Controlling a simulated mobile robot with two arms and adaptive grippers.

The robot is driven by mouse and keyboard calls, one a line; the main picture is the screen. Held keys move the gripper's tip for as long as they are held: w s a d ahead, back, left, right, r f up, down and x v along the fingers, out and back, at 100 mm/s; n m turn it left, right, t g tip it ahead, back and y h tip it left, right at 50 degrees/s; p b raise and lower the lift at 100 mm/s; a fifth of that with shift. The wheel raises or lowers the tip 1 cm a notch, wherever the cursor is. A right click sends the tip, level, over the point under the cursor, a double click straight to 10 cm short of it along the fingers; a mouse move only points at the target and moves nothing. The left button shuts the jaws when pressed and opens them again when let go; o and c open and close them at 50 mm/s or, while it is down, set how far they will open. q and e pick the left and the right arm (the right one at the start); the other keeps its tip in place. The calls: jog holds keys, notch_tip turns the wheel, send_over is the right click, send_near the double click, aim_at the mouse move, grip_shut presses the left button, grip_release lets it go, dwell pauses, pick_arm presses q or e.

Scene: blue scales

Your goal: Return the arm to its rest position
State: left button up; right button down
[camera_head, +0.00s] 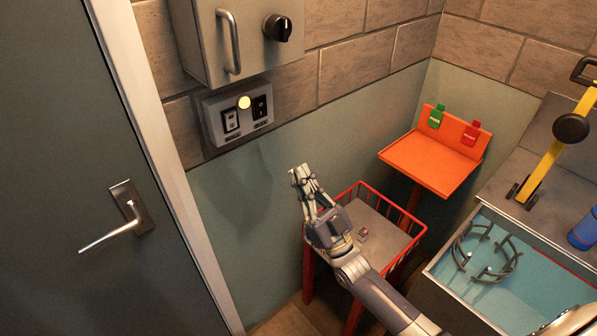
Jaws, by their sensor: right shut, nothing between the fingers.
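My right gripper (301,176) is shut and empty. Its arm comes in from the bottom right, and the gripper is raised in front of the green lower wall, over the left side of a red-railed stand. It touches nothing that I can see. My left gripper is not in view.
The red-railed stand (412,238) holds a small red and grey item (363,233). Behind it is an orange shelf (425,160) with green and red tags. A drawer (437,270) is at right, a door handle (112,236) at left, a switch panel (238,113) above.

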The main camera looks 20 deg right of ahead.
notch_tip(320, 180, down, 23)
jog(key=d+m+g+h, duration=0.1)
jog(key=m+g+h, duration=0.1)
jog(key=g+h, duration=0.35)
jog(key=s+d+f+g+h, duration=0.1)
jog(key=s+f+g, duration=0.2)
jog(key=f, duration=0.6)
jog(key=s+f+g, duration=0.3)
jog(key=s+f, duration=0.1)
jog(key=f, duration=0.5)
jog(key=s+d+f+g+h, duration=0.2)
jog(key=s+f+g, duration=0.5)
jog(key=s+f, duration=1.05)
jog(key=s+f+g, duration=0.2)
jog(key=s, duration=0.8)
jog(key=s+f+g, duration=0.3)
jog(key=s, duration=0.8)
jog(key=shift+f+g+h, duration=0.1)
jog(key=shift+g+h, duration=0.15)
